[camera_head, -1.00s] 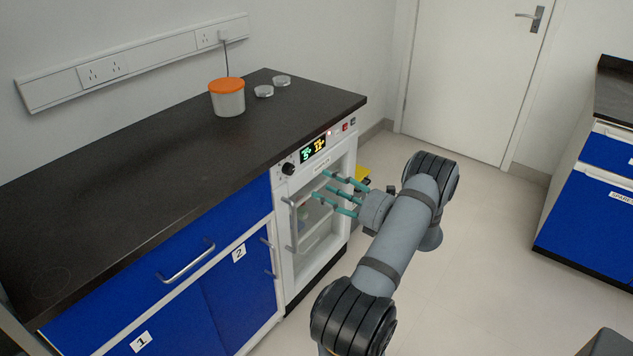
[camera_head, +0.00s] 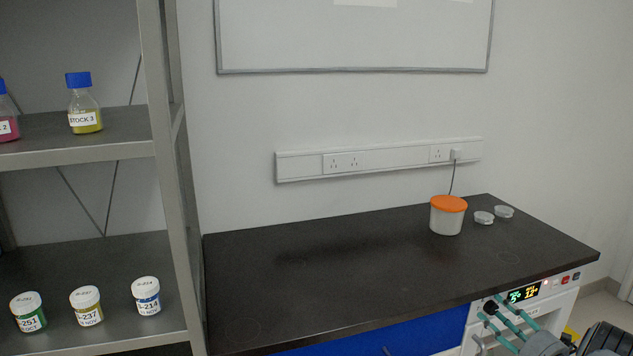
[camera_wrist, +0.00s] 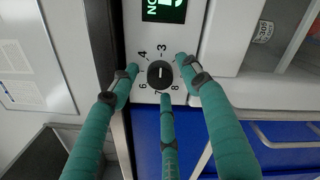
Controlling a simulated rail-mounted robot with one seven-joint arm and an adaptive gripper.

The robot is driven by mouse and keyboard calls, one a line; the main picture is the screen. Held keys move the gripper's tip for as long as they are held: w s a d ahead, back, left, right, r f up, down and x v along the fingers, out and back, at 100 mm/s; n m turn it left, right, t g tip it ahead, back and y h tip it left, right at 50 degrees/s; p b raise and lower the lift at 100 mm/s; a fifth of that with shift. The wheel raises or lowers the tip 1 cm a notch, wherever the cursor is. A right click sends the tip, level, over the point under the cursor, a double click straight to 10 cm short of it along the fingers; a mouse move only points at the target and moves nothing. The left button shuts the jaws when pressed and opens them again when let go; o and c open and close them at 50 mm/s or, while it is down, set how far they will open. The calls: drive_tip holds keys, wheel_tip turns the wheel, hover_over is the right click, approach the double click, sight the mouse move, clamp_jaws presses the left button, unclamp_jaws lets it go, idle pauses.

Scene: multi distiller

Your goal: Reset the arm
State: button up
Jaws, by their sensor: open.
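My gripper (camera_head: 491,309) has three teal fingers and is open and empty. In the head view it is at the lower right, in front of the white appliance's control panel (camera_head: 549,290), and my arm runs off the bottom right corner. In the wrist view my open gripper (camera_wrist: 160,78) has its fingertips spread around the black round knob (camera_wrist: 160,73), with numbers printed around it. Whether the fingers touch the knob or panel cannot be told. A display with green characters (camera_wrist: 165,9) is above the knob in the wrist view.
The dark counter (camera_head: 330,270) carries an orange-lidded tub (camera_head: 447,216) and two small clear dishes near its right end. A metal shelf (camera_head: 75,150) with bottles and labelled jars stands at left. Blue cabinet fronts (camera_head: 400,335) lie below the counter beside my gripper.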

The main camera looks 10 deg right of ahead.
drive_tip(key=shift+s, duration=0.1)
drive_tip(key=s+d, duration=0.2)
drive_tip(key=s, duration=0.9)
drive_tip(key=w, duration=0.3)
drive_tip(key=w+a, duration=0.1)
drive_tip(key=w, duration=0.3)
drive_tip(key=w+a, duration=0.1)
drive_tip(key=w, duration=0.3)
drive_tip(key=shift+w+a, duration=0.1)
drive_tip(key=shift+w, duration=0.1)
drive_tip(key=shift+f+n+b, duration=0.3)
drive_tip(key=shift+n+b, duration=0.2)
drive_tip(key=shift+b, duration=0.1)
drive_tip(key=n+b, duration=0.2)
drive_tip(key=n, duration=0.1)
drive_tip(key=shift+s, duration=0.2)
drive_tip(key=n+b, duration=0.2)
drive_tip(key=n, duration=0.1)
drive_tip(key=n+b, duration=0.4)
drive_tip(key=shift+f+n, duration=0.1)
drive_tip(key=shift+n, duration=0.2)
drive_tip(key=n+b, duration=0.4)
drive_tip(key=n, duration=0.4)
drive_tip(key=n+b, duration=0.1)
drive_tip(key=n, duration=0.2)
drive_tip(key=shift+r+n, duration=0.3)
drive_tip(key=shift+r, duration=0.1)
